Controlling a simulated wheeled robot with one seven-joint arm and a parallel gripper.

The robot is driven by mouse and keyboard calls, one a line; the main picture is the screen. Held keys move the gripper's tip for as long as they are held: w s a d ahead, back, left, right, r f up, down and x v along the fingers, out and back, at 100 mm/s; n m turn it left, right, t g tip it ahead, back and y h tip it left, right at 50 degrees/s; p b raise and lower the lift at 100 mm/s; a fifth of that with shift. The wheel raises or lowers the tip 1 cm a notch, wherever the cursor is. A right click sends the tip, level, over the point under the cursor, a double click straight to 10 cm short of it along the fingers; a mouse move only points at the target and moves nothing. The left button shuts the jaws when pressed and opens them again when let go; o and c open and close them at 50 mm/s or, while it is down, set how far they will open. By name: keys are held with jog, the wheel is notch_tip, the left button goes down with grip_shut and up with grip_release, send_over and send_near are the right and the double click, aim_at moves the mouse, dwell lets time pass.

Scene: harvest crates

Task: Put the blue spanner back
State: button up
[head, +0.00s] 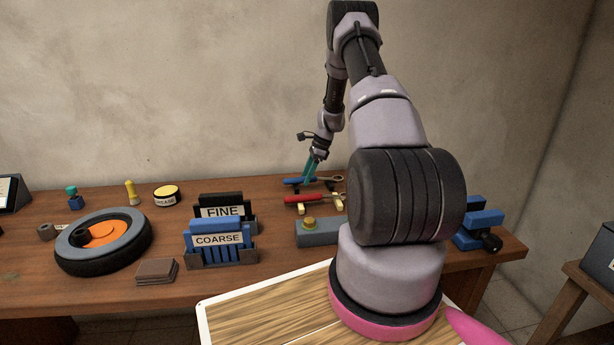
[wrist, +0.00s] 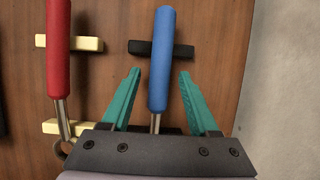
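The blue spanner (wrist: 161,60) has a blue handle and a metal shank, and lies across a black rest (wrist: 185,50) in the wrist view. Its far end is hidden behind my gripper's body. In the head view the blue spanner (head: 293,181) lies at the back of the workbench. My gripper (wrist: 160,76) is open, with one teal finger on each side of the handle and a visible gap to both. In the head view my gripper (head: 311,166) points down over the spanner.
A red spanner (wrist: 58,50) lies parallel on cream rests (wrist: 90,43), close to the left finger. On the workbench (head: 110,292) stand a wheel (head: 100,262), FINE and COARSE holders (head: 219,240), a grey block with a brass knob (head: 317,238), and blue clamps (head: 484,220).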

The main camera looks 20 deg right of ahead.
jog(key=v, duration=1)
jog(key=s+a+r+n+t, duration=0.1)
jog(key=s+a+r+n, duration=0.25)
jog(key=r, duration=0.55)
jog(key=s+a+r+n+h, duration=0.1)
jog(key=s+a+r+n, duration=0.1)
jog(key=s+a+r, duration=0.45)
jog(key=s+a+r+n+t, duration=0.1)
jog(key=s+a+r+n, duration=0.15)
jog(key=r, duration=0.85)
jog(key=s+a+r+n+t, duration=0.1)
jog(key=s+a+r+n, duration=0.1)
jog(key=s, duration=0.5)
jog(key=s+a+r+n+t, duration=0.1)
jog(key=s+a+n, duration=0.3)
jog(key=s, duration=0.4)
jog(key=s+a+r+n+t+h, duration=0.1)
jog(key=s+a+r+n+t, duration=0.1)
jog(key=s, duration=0.6)
jog(key=shift+a+r+n, duration=0.6)
jog(key=shift+a+r, duration=0.05)
jog(key=shift+a, duration=0.4)
jog(key=shift+s, duration=0.15)
